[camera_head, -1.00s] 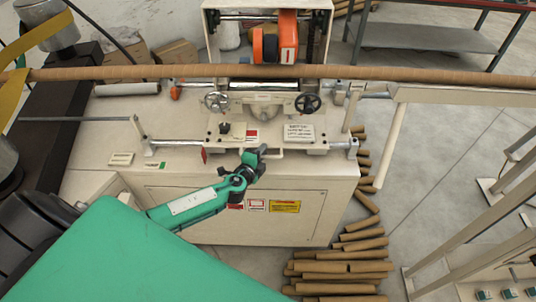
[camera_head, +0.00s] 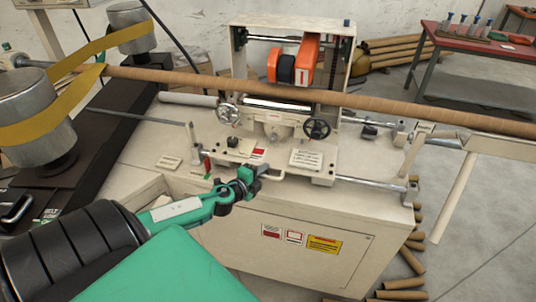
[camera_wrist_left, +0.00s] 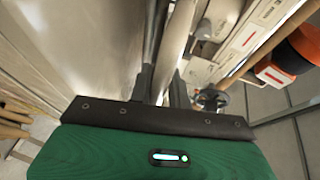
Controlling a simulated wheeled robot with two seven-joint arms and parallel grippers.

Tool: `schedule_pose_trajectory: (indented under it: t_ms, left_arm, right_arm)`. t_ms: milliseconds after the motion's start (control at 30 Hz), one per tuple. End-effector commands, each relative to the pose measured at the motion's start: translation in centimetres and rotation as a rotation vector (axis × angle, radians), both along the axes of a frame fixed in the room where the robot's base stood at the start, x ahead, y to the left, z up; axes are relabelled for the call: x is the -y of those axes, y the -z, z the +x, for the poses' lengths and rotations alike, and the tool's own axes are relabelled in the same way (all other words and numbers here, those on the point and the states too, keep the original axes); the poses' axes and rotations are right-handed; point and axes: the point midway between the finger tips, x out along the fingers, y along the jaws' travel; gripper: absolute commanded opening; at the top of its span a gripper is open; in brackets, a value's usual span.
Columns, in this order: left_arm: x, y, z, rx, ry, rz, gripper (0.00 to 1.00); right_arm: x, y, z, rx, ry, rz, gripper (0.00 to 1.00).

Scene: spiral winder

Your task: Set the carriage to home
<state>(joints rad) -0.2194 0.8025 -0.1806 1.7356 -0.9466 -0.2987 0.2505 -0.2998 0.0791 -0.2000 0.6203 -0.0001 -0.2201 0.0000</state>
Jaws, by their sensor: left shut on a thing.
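The pale carriage (camera_head: 262,140) with its two handwheels sits on a steel rail on the front of the machine, near the left end bracket. A red pointer (camera_head: 207,166) hangs at its left edge, close to a small green mark (camera_head: 217,181) on the machine top. My left gripper (camera_head: 257,174) is at the carriage's front edge, shut on the carriage handle (camera_head: 274,178). In the left wrist view, its two dark fingers (camera_wrist_left: 163,82) stand either side of a pale bar. The exact contact is partly hidden. My right gripper is not in view.
Bare rail (camera_head: 372,183) shows right of the carriage, up to the right end bracket (camera_head: 411,190). A long brown tube (camera_head: 380,103) crosses above the machine. Belt drums (camera_head: 30,120) stand at left. Cardboard tubes (camera_head: 405,262) lie on the floor at right.

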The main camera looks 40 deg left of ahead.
Motion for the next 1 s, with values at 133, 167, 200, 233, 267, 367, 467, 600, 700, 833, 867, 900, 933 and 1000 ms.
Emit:
schedule_pose_trajectory:
  t_ms: [133, 167, 200, 233, 267, 367, 467, 600, 700, 833, 867, 900, 933, 1000]
  left_arm:
    - [0.36, 1.07, -0.51, -0.019, 0.008, -0.007, 0.0]
    - [0.36, 1.07, -0.51, -0.019, 0.008, -0.007, 0.0]
    - [0.36, 1.08, -0.51, -0.019, 0.008, -0.007, 0.0]
    - [0.36, 1.08, -0.51, -0.019, 0.008, -0.007, 0.0]
    - [0.36, 1.09, -0.51, -0.019, 0.008, -0.007, 0.0]
    - [0.35, 1.06, -0.5, -0.018, 0.006, -0.007, 0.32]
    - [0.3, 0.89, -0.42, -0.015, 0.005, -0.006, 0.34]
    - [0.21, 0.66, -0.31, -0.011, 0.004, -0.003, 0.34]
    - [0.19, 0.53, -0.25, -0.01, 0.003, -0.003, 0.34]
    - [0.16, 0.42, -0.24, -0.008, 0.003, -0.002, 0.34]
    - [0.16, 0.41, -0.29, -0.008, 0.003, -0.002, 0.34]
    - [0.17, 0.41, -0.41, -0.008, 0.003, -0.002, 0.34]
    - [0.19, 0.4, -0.54, -0.008, 0.003, -0.002, 0.34]
    - [0.22, 0.3, -0.97, -0.007, 0.004, -0.002, 0.34]
  right_arm:
    - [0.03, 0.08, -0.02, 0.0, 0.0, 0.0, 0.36]
    - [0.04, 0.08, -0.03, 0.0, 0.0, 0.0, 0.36]
    - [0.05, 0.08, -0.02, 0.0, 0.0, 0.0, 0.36]
    - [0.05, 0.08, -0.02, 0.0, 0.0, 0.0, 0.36]
    - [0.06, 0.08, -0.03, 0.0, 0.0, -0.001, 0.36]
    - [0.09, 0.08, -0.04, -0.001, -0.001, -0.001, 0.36]
    - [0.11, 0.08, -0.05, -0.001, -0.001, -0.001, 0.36]
    - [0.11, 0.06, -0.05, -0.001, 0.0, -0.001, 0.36]
    - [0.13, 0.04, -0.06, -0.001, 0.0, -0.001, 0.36]
    - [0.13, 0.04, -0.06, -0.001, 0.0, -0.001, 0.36]
    - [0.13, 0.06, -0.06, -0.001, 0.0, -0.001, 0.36]
    - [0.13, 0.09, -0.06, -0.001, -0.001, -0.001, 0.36]
    - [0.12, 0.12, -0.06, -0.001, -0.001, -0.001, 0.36]
    - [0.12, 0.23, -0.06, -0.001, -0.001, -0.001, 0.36]
